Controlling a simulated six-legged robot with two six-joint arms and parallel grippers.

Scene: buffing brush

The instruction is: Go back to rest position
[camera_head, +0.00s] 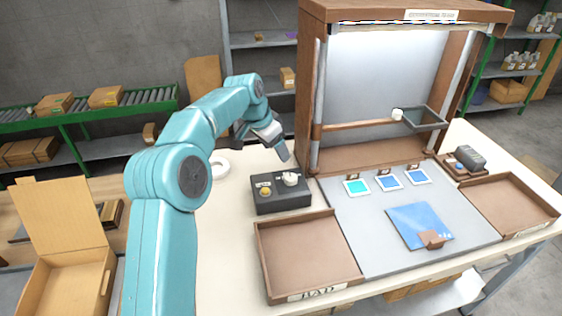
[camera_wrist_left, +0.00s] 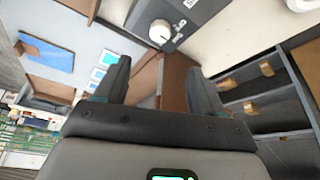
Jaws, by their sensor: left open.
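My left arm reaches in from the left in the head view. Its gripper (camera_head: 277,143) hangs in the air just behind a black control box (camera_head: 281,197) with a white knob (camera_head: 290,179) and a yellow button (camera_head: 265,191). In the left wrist view the two dark fingers of my left gripper (camera_wrist_left: 159,66) are spread apart with nothing between them. The white knob (camera_wrist_left: 160,31) shows beyond the fingertips, apart from them. My right gripper is in neither view.
A wooden booth (camera_head: 307,88) with a lit back panel stands behind a grey mat (camera_head: 372,240) holding a blue plate (camera_head: 415,224) and small coloured cards. Brown trays (camera_head: 300,255) (camera_head: 505,203) flank the mat. An open cardboard box (camera_head: 62,270) is at the left.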

